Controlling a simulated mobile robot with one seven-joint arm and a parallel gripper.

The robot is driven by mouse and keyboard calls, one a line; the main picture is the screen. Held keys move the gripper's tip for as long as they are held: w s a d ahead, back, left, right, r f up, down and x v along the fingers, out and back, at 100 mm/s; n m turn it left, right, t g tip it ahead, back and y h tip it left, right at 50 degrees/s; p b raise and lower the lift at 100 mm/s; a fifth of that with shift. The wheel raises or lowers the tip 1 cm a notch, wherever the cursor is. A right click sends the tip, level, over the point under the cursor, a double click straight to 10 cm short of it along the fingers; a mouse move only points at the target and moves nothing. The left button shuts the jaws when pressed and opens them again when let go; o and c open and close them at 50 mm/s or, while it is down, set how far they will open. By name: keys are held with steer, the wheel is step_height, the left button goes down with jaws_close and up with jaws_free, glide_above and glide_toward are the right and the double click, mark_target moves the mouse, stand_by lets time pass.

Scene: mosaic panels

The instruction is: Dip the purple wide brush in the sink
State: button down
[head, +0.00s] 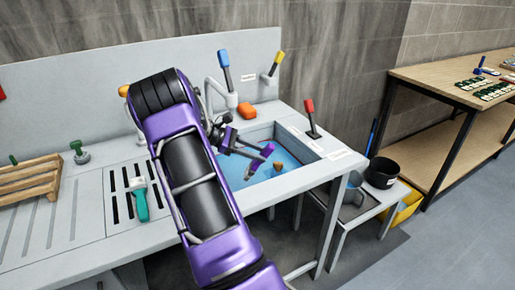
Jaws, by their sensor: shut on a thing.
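The sink (312,146) is a basin set in the grey bench, with blue water (290,158) in it. My gripper (255,154) reaches over the left part of the sink, below and right of my purple arm. It is shut on a slim purple thing, which I take to be the purple wide brush (264,156). The brush slants down to the left over the water. Its bristles are too small to make out, and I cannot tell whether it touches the water. A small orange-brown thing (278,167) shows in the sink.
A green-handled tool (141,204) lies on the slotted drainboard.

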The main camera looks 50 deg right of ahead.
mark_target(257, 168)
steer(key=shift+f+b, duration=1.25)
steer(key=shift+f, duration=1.9)
steer(key=shift+a, duration=0.15)
steer(key=shift+w+a, duration=0.25)
steer(key=shift+a, duration=0.3)
steer(key=shift+s+d, duration=0.25)
steer(key=shift+d, duration=0.45)
steer(key=shift+a+p, duration=0.1)
steer(key=shift+p, duration=0.2)
steer(key=shift+w+a, duration=0.25)
steer(key=shift+a, duration=0.4)
